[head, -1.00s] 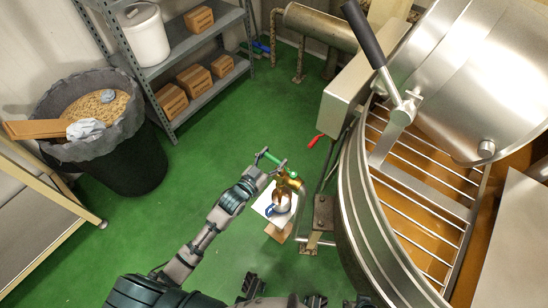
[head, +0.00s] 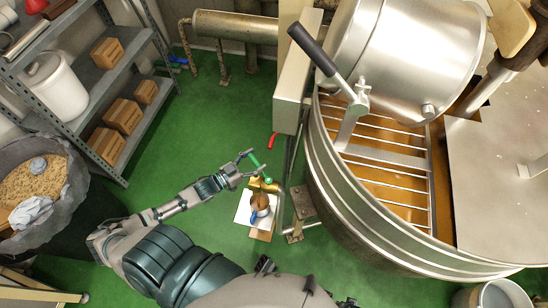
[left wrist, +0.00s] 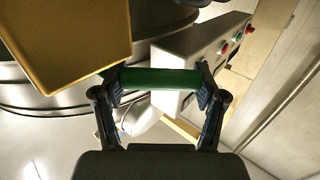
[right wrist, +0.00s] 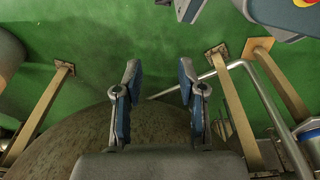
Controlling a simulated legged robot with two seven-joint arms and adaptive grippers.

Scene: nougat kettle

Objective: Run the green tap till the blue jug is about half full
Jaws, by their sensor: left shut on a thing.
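The green tap handle (head: 254,158) is a bar on a brass tap (head: 262,186) low beside the kettle's left side. My left gripper (head: 246,163) is shut on the handle. In the left wrist view, the green bar (left wrist: 160,78) runs between its fingertips. The blue jug (head: 254,214) stands below the tap on a white tray (head: 243,207). Brown shows at its top, partly hidden by the tap; I cannot tell the fill level. My right gripper (right wrist: 158,88) is open and empty in the right wrist view, above the green floor.
The large steel kettle (head: 330,175), with a grate over brown contents, fills the right. A shelf with boxes (head: 122,115) and a bin (head: 35,190) stand left. Green floor between is clear.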

